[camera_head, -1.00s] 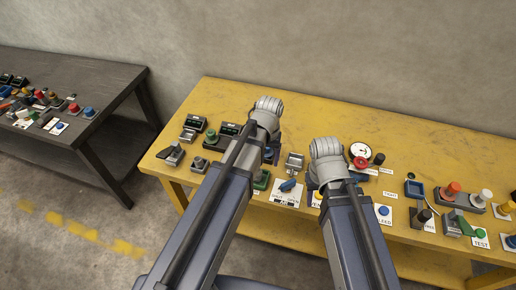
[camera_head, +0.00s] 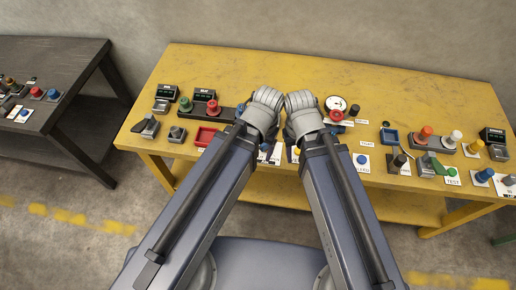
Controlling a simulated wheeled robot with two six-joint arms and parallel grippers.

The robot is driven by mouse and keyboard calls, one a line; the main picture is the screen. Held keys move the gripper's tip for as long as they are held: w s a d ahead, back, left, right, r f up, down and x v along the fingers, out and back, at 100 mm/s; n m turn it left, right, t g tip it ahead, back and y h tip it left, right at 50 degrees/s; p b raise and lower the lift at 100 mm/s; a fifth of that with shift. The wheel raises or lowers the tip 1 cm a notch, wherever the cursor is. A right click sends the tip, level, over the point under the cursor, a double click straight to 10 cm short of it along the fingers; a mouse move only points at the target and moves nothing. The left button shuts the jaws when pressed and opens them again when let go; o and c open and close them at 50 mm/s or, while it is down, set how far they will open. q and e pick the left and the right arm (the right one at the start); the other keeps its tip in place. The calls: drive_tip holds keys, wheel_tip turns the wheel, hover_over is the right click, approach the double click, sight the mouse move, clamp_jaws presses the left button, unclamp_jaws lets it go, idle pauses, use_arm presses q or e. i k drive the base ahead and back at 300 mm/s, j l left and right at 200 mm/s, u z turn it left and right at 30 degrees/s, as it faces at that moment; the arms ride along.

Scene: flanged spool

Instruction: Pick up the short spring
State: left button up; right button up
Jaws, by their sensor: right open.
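I cannot make out a short spring in this view; it may be hidden behind my arms or too small to tell. My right gripper (camera_head: 297,136) is over the front middle of the yellow table (camera_head: 400,95), mostly hidden under its grey wrist; it is open. No object shows between its fingers. My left gripper (camera_head: 262,122) is just left of it, its wrist nearly touching the right one. Its fingers are hidden behind the wrist and forearm, so its jaws do not show.
The back of the table is clear. A dark table (camera_head: 60,60) stands left.

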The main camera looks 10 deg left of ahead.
sight(175, 130)
drive_tip(key=u, duration=1.25)
drive_tip(key=i+u, duration=0.4)
